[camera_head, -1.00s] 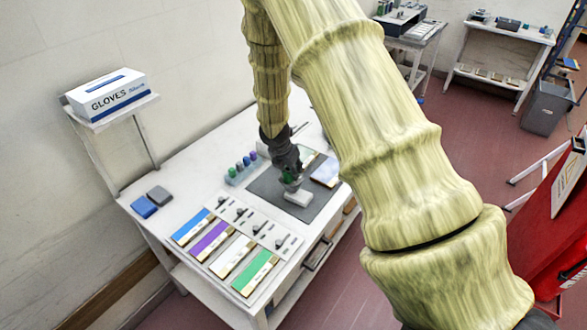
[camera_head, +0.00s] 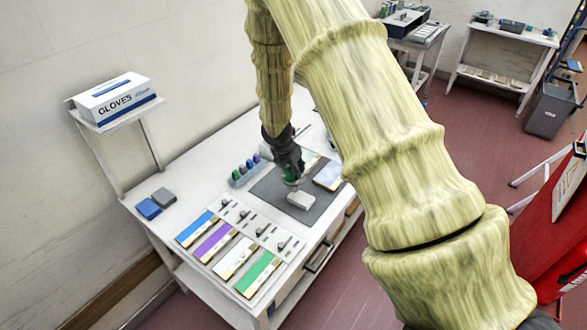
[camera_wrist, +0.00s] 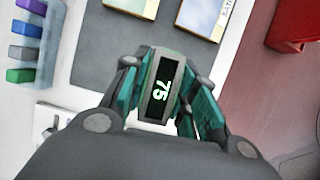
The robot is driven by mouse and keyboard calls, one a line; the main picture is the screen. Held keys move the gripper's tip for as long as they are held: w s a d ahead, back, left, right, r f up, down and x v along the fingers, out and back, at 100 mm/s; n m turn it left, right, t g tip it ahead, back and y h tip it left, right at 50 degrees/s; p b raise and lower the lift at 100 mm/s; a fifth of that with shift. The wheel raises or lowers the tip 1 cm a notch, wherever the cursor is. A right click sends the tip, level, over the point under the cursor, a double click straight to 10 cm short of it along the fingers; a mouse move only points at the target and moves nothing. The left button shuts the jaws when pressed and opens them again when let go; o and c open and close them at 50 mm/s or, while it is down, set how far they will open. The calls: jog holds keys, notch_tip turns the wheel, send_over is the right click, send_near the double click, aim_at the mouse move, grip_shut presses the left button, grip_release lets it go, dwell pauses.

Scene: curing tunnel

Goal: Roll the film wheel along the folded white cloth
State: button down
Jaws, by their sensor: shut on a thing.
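My gripper (camera_head: 290,176) is over the dark grey mat (camera_head: 263,188) on the white bench. In the wrist view, its teal fingers (camera_wrist: 158,92) are shut on a small grey piece with a black face reading 75, which I take for the film wheel (camera_wrist: 158,88). The folded white cloth (camera_head: 300,200) lies on the mat as a small pale block, just below the gripper in the head view. I cannot tell whether the wheel touches it. The cloth is not clearly seen in the wrist view, where gripper and wrist cover the lower middle.
A rack of coloured pieces (camera_head: 237,180) stands left of the mat. A panel (camera_head: 328,176) lies at its right. A strip with knobs (camera_head: 248,226) and coloured cards (camera_head: 234,258) lie in front. Blue and grey pads (camera_head: 149,208) and a glove box (camera_head: 113,98) are at left.

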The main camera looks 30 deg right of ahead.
jog(key=s+d+b, duration=0.1)
jog(key=s+d, duration=0.1)
jog(key=s, duration=0.3)
jog(key=shift+s+d+b, duration=0.3)
jog(key=shift+s+d, duration=0.05)
jog(key=shift+s, duration=0.05)
dwell(0.4)
jog(key=shift+f+b, duration=0.35)
jog(key=shift+f, duration=0.65)
dwell(3.4)
